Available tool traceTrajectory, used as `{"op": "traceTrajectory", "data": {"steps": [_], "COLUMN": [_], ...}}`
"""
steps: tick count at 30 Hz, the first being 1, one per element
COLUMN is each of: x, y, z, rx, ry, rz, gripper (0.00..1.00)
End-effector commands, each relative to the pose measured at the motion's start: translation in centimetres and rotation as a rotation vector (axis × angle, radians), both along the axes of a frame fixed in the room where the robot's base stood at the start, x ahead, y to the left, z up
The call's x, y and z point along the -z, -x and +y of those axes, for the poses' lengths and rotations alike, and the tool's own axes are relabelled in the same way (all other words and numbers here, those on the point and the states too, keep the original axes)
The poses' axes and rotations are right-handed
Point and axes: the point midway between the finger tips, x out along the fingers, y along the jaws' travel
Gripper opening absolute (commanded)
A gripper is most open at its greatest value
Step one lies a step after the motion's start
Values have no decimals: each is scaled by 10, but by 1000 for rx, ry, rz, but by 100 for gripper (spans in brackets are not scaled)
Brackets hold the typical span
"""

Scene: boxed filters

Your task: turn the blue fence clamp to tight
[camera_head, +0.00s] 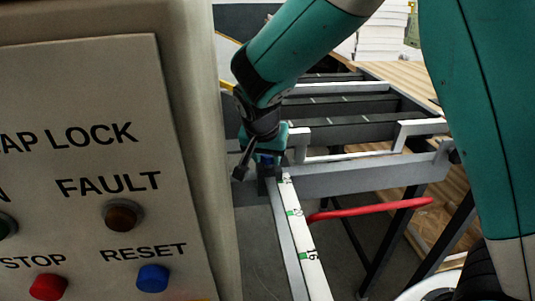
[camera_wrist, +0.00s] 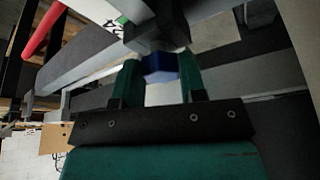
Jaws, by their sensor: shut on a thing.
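The blue fence clamp (camera_wrist: 158,66) is a small blue block in the wrist view, below a dark grey fitting. My gripper (camera_wrist: 160,76) has one green finger on each side of the blue piece and is shut on it. In the head view the blue clamp (camera_head: 267,161) shows only as a small patch under my gripper (camera_head: 264,153), at the far end of the scale rail. My fingers cover most of it there. I cannot tell from the pictures how far the clamp is turned.
A panel (camera_head: 100,220) with lamps and buttons fills the left of the head view. A white scale rail (camera_head: 305,250) with green marks runs from the clamp towards the camera. A red bar (camera_head: 368,211) sticks out right of it. Grey rails (camera_head: 365,180) lie behind.

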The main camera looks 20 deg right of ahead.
Motion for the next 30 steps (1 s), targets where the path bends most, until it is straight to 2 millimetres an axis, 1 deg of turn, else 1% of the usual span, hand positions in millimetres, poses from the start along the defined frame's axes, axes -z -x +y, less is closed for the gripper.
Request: {"op": "traceTrajectory", "data": {"steps": [1,2,3,4,5,17,20,23,24,30], "x": [-1,-1,-1,-1,-1,0,0,-1,-10,-48], "y": [-1,-1,-1,-1,-1,0,0,1,3,17], "z": [0,0,0,0,0,0,-1,-2,0,8], "rx": [0,0,-1,-1,-1,-6,-43,-125,-130,-137], "ry": [-1,-1,-1,-1,0,0,0,-1,-3,-2], "rz": [-3,-3,-3,-3,-3,-1,-1,-2,-6,-8], "gripper": [14,45,54,61,64,64,64,64,64,64]}}
